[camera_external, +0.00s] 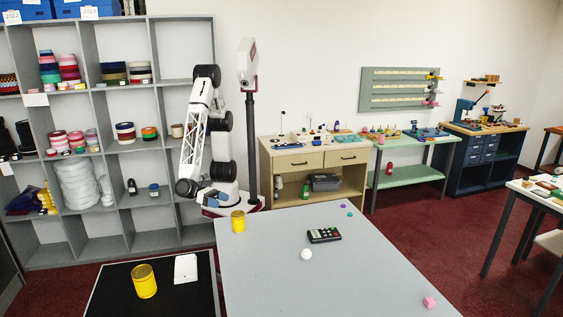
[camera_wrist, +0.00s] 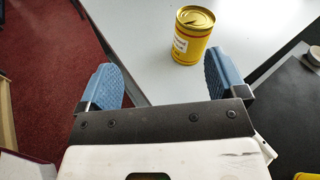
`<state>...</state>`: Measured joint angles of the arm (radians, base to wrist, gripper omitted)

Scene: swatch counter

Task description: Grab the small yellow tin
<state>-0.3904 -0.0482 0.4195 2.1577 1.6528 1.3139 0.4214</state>
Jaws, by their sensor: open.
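A second yellow tin (camera_external: 144,281) looks larger and stands on the black surface at the lower left. A yellow sliver (camera_wrist: 307,176) shows at the bottom right of the wrist view. My gripper (camera_external: 212,198) is open and empty. In the wrist view its blue fingers (camera_wrist: 164,78) are spread wide, and the small tin is beyond them, untouched.
The grey table (camera_external: 290,275) holds a dark remote (camera_external: 324,236), a white ball (camera_external: 306,254), a pink lump (camera_external: 429,302) and small beads. A white object (camera_external: 186,268) lies on the black surface (camera_external: 110,290). Shelves (camera_external: 150,20) stand behind my arm.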

